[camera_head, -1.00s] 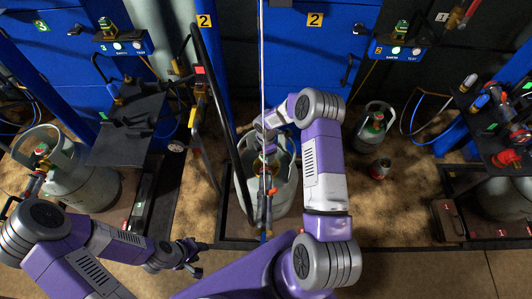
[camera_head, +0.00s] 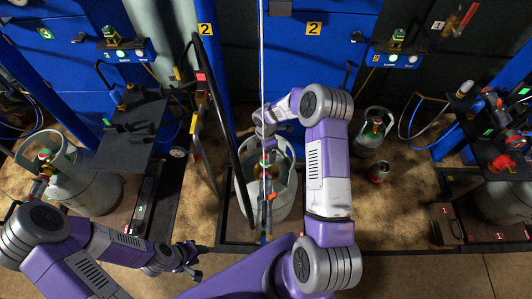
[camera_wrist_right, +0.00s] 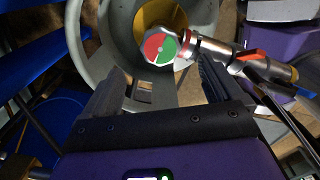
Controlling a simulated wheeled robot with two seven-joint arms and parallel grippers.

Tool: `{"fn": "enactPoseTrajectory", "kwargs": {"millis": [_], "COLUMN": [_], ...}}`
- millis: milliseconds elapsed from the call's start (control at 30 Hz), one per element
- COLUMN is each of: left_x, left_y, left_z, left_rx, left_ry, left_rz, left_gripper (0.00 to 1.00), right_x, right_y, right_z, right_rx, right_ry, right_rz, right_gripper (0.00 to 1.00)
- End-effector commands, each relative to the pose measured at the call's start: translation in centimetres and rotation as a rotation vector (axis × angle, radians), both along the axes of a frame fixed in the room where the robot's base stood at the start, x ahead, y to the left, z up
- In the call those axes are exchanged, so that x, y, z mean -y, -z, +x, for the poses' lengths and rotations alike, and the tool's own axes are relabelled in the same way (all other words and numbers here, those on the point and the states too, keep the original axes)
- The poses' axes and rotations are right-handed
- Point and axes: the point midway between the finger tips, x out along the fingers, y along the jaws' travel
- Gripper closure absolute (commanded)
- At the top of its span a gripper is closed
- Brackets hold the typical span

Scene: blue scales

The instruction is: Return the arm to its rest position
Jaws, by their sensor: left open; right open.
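My right arm reaches forward over the grey gas cylinder (camera_head: 284,205) in the middle bay. My right gripper (camera_head: 265,142) is above the cylinder's back part and is partly hidden by the pole and wrist. In the right wrist view its two fingers (camera_wrist_right: 158,85) stand apart with nothing between the tips. Beyond them is a red and green round valve disc (camera_wrist_right: 161,49) with a metal fitting on its right, over the cylinder's collar (camera_wrist_right: 84,45). My left gripper (camera_head: 190,258) is open and empty at the lower left, over the floor's front edge.
A black shelf (camera_head: 128,140) and a thin upright pole (camera_head: 263,60) are near my arms.

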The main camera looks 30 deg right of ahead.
Motion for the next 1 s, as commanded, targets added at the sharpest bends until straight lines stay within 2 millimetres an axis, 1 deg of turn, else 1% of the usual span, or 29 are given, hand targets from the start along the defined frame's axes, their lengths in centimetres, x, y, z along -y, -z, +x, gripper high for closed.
{"fn": "enactPoseTrajectory", "kwargs": {"millis": [33, 100, 667, 767, 867, 1000], "left_x": [0.0, 0.0, 0.0, 0.0, 0.0, 0.0], "left_y": [-0.2, -0.3, -0.3, -1.0, -2.7, -5.4], "left_z": [0.0, 0.0, 0.0, 0.0, 0.0, 0.0], "left_rx": [0.0, 0.0, 0.0, 0.0, 0.0, 0.0], "left_ry": [0.0, 0.0, 0.0, 0.0, 0.0, 0.0], "left_rz": [0.0, 0.0, 0.0, 0.0, 0.0, 0.0], "left_gripper": [0.57, 0.57, 0.57, 0.57, 0.57, 0.57], "right_x": [0.0, 0.0, 0.0, 0.0, 0.0, 0.0], "right_y": [-0.5, -0.8, -0.8, -1.6, -3.2, -5.9], "right_z": [0.0, 0.0, 0.0, 0.0, 0.0, 0.0], "right_rx": [0.0, -0.001, -0.001, -0.001, -0.001, -0.001], "right_ry": [0.0, 0.0, 0.0, 0.0, 0.0, 0.0], "right_rz": [0.0, 0.0, 0.0, 0.0, 0.0, 0.0], "right_gripper": [0.08, 0.08, 0.08, 0.08, 0.08, 0.08]}}
